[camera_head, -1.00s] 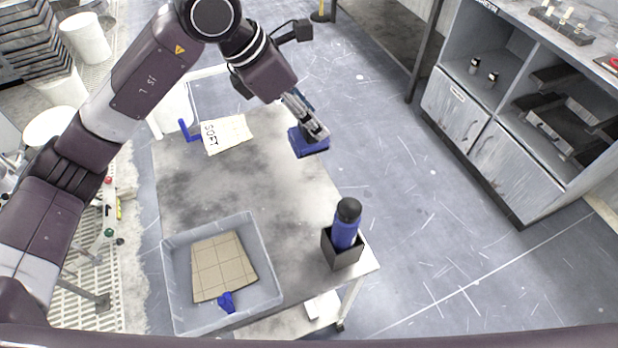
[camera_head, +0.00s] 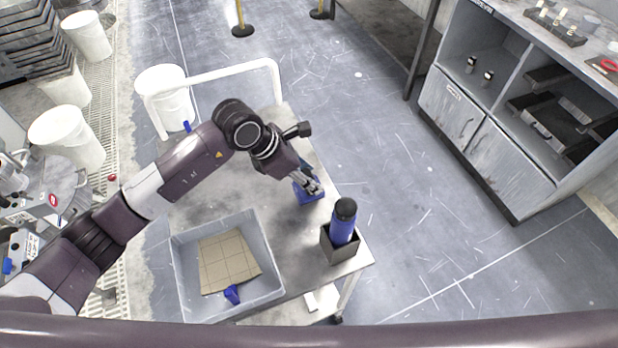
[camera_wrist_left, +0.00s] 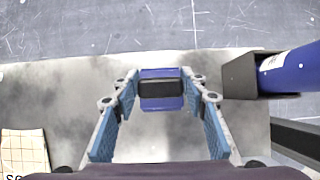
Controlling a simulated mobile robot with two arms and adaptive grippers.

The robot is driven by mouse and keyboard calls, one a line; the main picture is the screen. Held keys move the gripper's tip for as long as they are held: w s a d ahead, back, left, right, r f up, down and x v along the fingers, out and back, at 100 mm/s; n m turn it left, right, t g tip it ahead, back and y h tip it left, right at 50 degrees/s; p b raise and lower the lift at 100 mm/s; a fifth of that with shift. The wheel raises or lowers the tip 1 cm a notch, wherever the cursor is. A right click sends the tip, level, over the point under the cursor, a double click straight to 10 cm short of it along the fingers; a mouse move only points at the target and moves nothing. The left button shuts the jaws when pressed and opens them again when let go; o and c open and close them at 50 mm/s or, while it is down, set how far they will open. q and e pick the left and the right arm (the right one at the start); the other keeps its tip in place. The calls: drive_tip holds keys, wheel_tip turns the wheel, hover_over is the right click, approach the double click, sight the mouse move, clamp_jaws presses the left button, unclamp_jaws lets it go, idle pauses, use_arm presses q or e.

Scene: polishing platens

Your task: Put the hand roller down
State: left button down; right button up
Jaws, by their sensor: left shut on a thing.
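The hand roller (camera_head: 306,194) is a blue block-like tool held at the tips of my left gripper (camera_head: 314,184). In the left wrist view the roller (camera_wrist_left: 162,104) shows a blue body with a dark band, between the two blue-padded fingers of the gripper (camera_wrist_left: 161,92). It is over the right part of the grey table (camera_head: 290,240), near the table's right edge. I cannot tell whether it touches the tabletop. My right gripper is not in view.
A dark holder (camera_head: 341,247) with a blue bottle (camera_head: 343,228) stands at the table's near right corner. A grey bin (camera_head: 184,290) with a tan gridded pad (camera_head: 228,262) stands to the left. Bare tabletop lies between them.

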use_arm(q)
wheel_tip(320, 180, down, 2)
drive_tip(key=shift+w+f, duration=0.1)
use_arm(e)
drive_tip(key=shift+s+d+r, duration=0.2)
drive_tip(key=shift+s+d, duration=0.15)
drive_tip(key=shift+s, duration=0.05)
